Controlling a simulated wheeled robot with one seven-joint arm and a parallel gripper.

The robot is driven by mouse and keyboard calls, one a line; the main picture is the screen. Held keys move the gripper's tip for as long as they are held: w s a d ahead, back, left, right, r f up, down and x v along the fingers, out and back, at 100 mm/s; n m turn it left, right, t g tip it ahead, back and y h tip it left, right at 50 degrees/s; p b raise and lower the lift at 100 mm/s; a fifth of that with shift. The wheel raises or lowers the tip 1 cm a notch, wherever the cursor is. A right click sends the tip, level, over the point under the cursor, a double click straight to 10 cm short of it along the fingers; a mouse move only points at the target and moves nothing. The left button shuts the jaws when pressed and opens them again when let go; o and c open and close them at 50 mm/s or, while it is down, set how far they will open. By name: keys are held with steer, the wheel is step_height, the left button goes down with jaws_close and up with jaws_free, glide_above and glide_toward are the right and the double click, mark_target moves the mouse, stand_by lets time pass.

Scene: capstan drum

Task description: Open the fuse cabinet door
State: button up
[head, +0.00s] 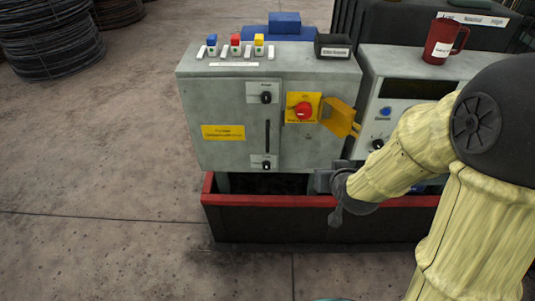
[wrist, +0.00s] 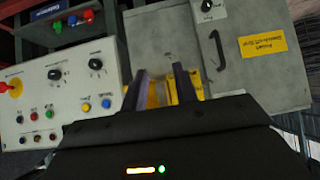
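The grey fuse cabinet (head: 222,105) stands left of centre in the head view. Its front door has a vertical black handle (head: 267,136), which also shows in the wrist view (wrist: 217,50). A knob sits above (head: 265,97) and another below (head: 266,164) the handle. Right of it are a red rotary switch (head: 303,109) on a yellow plate and a yellow flap (head: 340,117) standing out. The door looks closed. My gripper (wrist: 162,90) is open, its fingers apart, with yellow parts seen between them; contact cannot be told. In the head view my wrist is at the cabinet's lower right.
A second control panel (wrist: 60,98) with knobs and buttons stands beside the cabinet. A red mug (head: 440,42) and a black labelled box (head: 332,46) stand on top of the units. A red-rimmed black base (head: 270,220) runs below. Floor at the left is clear, with cable coils (head: 50,45) behind.

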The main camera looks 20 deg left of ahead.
steer(key=w+a+f+n+t+y+b, duration=0.1)
steer(key=a+f+t+y+b, duration=0.3)
steer(key=a+f+t+b, duration=0.3)
steer(key=a+f+b, duration=0.1)
steer(key=a+b, duration=0.4)
steer(key=a, duration=0.2)
steer(key=shift+f+n+y, duration=0.15)
steer(key=shift+n+y, duration=0.25)
steer(key=shift+w, duration=0.1)
